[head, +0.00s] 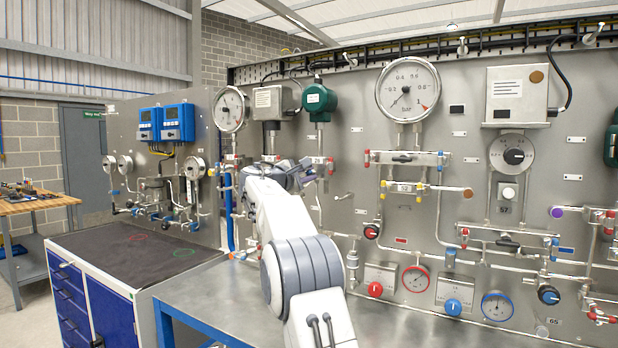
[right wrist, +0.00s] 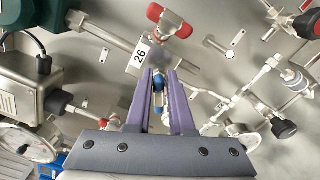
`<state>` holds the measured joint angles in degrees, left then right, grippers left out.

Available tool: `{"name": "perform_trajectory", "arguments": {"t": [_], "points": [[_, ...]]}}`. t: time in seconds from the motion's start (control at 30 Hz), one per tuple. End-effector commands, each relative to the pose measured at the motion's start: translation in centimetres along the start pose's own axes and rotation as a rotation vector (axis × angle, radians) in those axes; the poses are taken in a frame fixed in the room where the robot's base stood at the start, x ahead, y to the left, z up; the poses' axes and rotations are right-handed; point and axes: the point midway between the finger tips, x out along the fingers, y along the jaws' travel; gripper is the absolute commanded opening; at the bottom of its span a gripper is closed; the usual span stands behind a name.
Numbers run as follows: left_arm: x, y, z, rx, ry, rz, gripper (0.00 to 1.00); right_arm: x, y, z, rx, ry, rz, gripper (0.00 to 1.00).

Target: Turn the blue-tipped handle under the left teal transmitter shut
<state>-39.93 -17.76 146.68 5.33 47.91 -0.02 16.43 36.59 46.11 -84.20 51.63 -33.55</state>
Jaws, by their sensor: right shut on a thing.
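The left teal transmitter (head: 319,99) is mounted high on the grey panel, left of the big bar gauge. It also shows at the upper left of the right wrist view (right wrist: 18,48). My right gripper (head: 308,172) is at the pipework below it. In the right wrist view, its purple fingers (right wrist: 162,88) are shut on the blue-tipped handle (right wrist: 158,84), beside the tag 26. The handle's blue shows between the fingers; the rest is partly hidden. In the head view my arm and gripper cover the handle. My left gripper is in neither view.
A red T-handle (right wrist: 170,20) sits just above the gripper in the wrist view. A large bar gauge (head: 408,90) is right of the transmitter. The steel bench top (head: 215,295) is bare.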

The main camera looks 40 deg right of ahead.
Motion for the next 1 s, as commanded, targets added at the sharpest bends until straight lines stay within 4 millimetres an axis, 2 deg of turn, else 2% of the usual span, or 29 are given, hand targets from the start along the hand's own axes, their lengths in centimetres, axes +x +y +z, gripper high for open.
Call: {"name": "perform_trajectory", "arguments": {"t": [0.03,1.0], "points": [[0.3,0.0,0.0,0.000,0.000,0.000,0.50,-0.1,-0.5,-1.0,0.013,0.018,-0.003,0.00],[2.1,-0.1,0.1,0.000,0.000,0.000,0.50,-0.1,-0.6,-1.0,0.285,0.017,-0.002,0.00]]}}
